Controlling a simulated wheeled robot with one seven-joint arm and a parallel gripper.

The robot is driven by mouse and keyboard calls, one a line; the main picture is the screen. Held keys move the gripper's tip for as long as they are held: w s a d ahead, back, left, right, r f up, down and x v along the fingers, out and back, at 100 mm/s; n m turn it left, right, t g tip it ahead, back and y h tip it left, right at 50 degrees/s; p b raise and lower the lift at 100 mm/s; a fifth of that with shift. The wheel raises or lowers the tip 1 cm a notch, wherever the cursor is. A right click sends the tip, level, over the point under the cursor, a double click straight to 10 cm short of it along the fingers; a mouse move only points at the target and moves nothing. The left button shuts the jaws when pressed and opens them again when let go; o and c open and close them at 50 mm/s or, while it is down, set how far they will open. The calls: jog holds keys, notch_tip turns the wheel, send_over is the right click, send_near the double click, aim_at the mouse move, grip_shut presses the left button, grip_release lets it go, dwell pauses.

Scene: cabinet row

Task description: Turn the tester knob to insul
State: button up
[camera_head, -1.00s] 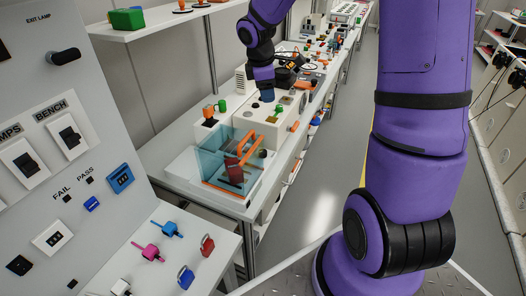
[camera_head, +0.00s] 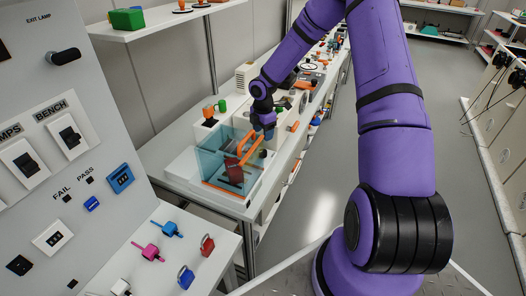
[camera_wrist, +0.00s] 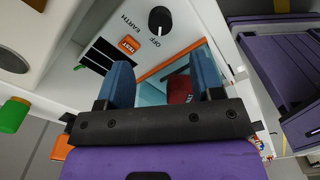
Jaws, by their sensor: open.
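The tester is a cream housing (camera_head: 285,108) on the bench, with a clear blue box (camera_head: 215,150) with orange edges at its front. In the wrist view, the black tester knob (camera_wrist: 159,20) is on the pale panel. Its white pointer mark faces the OFF label, with EARTH printed beside it; I cannot make out an INSUL label. An orange TEST button (camera_wrist: 129,45) is nearby. My gripper (camera_wrist: 163,78) is open, its blue fingers apart from the knob. In the head view, my gripper (camera_head: 266,130) is above the right end of the blue box.
A red block (camera_head: 234,171) sits inside the clear box, near its raised orange frame. A green knob (camera_wrist: 13,114) is at the left in the wrist view. Blue, pink and red padlock-like items lie on the near shelf (camera_head: 160,270). The aisle floor (camera_head: 320,205) is clear.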

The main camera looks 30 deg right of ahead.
notch_tip(320, 180, down, 10)
jog(key=shift+r, duration=0.15)
dwell(0.4)
jog(key=c, duration=0.9)
